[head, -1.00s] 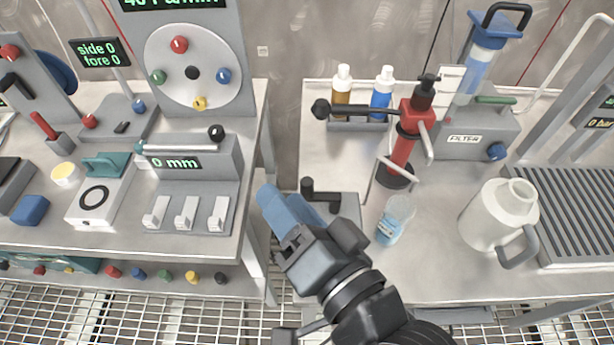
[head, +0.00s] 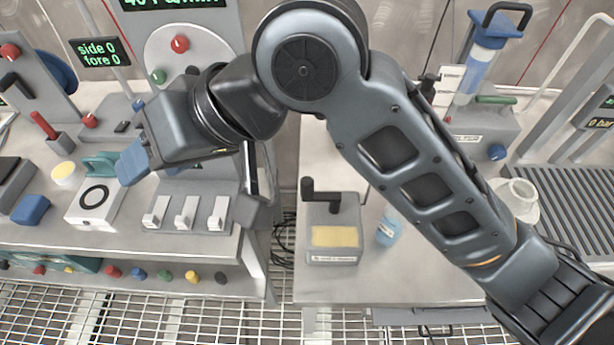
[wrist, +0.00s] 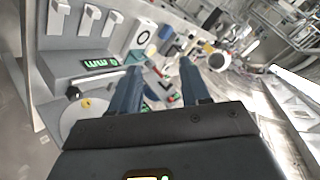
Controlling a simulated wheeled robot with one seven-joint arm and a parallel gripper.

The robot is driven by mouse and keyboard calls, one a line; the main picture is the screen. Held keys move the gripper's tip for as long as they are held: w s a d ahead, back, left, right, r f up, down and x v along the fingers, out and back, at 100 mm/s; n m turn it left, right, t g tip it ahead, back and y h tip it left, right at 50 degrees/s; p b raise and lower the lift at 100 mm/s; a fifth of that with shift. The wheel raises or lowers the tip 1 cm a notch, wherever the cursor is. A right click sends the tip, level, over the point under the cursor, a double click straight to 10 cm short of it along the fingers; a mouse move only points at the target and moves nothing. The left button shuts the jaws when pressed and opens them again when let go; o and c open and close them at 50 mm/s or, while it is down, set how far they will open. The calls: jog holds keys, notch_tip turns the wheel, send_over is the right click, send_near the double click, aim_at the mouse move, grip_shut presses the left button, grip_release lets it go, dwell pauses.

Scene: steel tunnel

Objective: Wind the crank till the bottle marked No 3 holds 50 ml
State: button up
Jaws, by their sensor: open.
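A black crank (head: 322,194) stands on a small grey box (head: 333,258) with a yellow panel, near the front left of the right table. A small clear bottle (head: 388,228) with a blue lower part stands just right of the box. Its marking is too small to read, and my arm hides part of it. My gripper (head: 135,160) is over the left bench, well to the left of the crank and apart from it. In the wrist view my gripper (wrist: 160,68) is open, with nothing seen between its fingers.
A white jug (head: 520,198) and a blue-topped cylinder (head: 482,52) stand on the right table. A gap separates the tables. My arm hides the red pump.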

jog(key=w+d+f+h, duration=0.2)
jog(key=d+h, duration=0.3)
jog(key=d, duration=0.1)
jog(key=h, duration=0.5)
send_over(307, 181)
jog(key=shift+a+f+g, duration=0.1)
jog(key=shift+a+g, duration=0.05)
jog(key=shift+g, duration=0.15)
jog(key=shift+d+f, duration=0.15)
jog(key=shift+d, duration=0.05)
jog(key=shift+f, duration=0.35)
notch_tip(307, 181, down, 7)
jog(key=shift+r, duration=0.1)
grip_shut()
